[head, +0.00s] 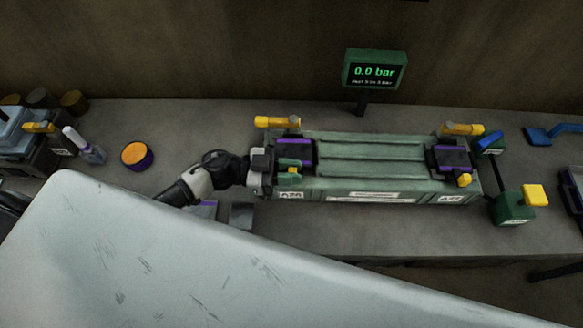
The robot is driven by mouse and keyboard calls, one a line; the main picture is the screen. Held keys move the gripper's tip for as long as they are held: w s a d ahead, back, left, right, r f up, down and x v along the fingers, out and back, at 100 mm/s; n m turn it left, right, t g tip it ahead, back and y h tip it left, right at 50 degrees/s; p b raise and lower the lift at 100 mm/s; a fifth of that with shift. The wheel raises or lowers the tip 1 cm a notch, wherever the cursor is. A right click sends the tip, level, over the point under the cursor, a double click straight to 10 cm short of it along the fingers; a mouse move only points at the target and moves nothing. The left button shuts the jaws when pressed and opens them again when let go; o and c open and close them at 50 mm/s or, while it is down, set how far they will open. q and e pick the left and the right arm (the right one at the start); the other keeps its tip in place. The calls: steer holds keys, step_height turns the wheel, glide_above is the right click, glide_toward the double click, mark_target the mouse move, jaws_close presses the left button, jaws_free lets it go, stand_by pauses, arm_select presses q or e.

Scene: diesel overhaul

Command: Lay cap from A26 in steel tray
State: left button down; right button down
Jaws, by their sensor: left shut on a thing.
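A long green block (370,150) lies on the bench, with an A26 label (291,195) at its left end. A dark cap with purple edges (296,150) sits over the A26 end. My left gripper (270,168) reaches in from the left and is shut at the cap's left side. The jaws look closed on this cap, but the contact is small and partly hidden. The cap appears still seated on the block. I cannot make out the steel tray for certain. My right gripper is not in view.
A similar dark cap (452,158) sits at the block's right end. A gauge display (374,72) reading 0.0 bar stands behind. An orange-topped round pot (137,155) stands at left, a green box with a yellow knob (513,209) at right. A pale scratched surface hides the lower left.

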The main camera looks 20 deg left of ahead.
arm_select(q)
steer(key=shift+f, duration=0.15)
steer(key=shift+f, duration=0.1)
steer(key=c, duration=1)
jaws_free()
